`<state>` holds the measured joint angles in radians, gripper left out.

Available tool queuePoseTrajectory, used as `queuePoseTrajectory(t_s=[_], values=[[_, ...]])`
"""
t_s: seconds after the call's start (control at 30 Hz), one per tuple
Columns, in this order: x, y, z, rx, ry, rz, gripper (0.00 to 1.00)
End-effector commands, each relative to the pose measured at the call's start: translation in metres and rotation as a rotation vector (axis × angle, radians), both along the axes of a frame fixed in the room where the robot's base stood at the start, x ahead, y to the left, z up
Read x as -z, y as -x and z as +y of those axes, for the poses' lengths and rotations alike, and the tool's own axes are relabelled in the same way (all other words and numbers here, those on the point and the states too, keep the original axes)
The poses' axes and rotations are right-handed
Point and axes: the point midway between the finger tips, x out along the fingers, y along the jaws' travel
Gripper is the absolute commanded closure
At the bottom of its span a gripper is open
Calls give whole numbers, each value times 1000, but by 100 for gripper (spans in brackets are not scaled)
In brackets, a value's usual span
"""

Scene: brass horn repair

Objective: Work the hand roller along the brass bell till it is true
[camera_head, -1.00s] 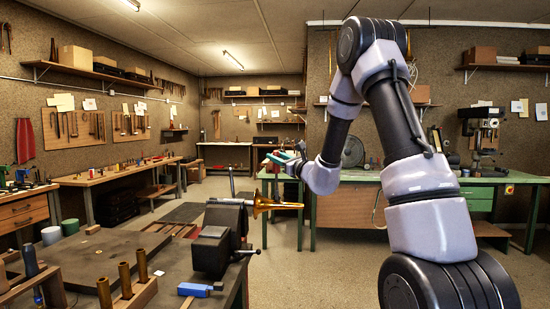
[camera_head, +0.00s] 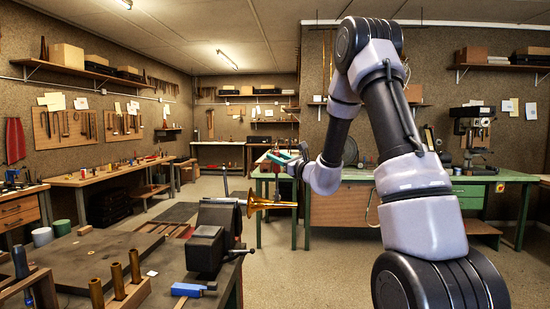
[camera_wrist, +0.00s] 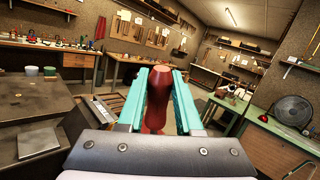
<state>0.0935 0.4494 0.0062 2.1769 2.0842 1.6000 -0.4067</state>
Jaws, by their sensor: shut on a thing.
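The brass bell (camera_head: 270,204) lies roughly level in the dark vise (camera_head: 211,240) at the bench's right edge, its flare toward the vise and its narrow part pointing right. My gripper (camera_head: 284,157) is above and behind the bell in the head view, apart from it in the picture. In the wrist view its teal fingers (camera_wrist: 159,98) are shut on a dark red handle (camera_wrist: 155,90), which looks like the hand roller's. The handle stands upright between them. The roller's working end is hidden, and I cannot tell whether it touches the bell.
Brass tubes (camera_head: 117,280) stand in a wooden block at the bench's front, with a blue-handled tool (camera_head: 187,290) beside them. A green workbench (camera_head: 345,177) runs behind my arm. The floor right of the vise is clear.

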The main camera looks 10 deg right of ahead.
Motion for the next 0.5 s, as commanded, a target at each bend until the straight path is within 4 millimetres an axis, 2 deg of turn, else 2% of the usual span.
queuePoseTrajectory(t_s=[0.23, 0.5], values=[[2, 2, -8, 1, 0, 1, 100], [2, 1, -2, -1, 1, 2, 100]])
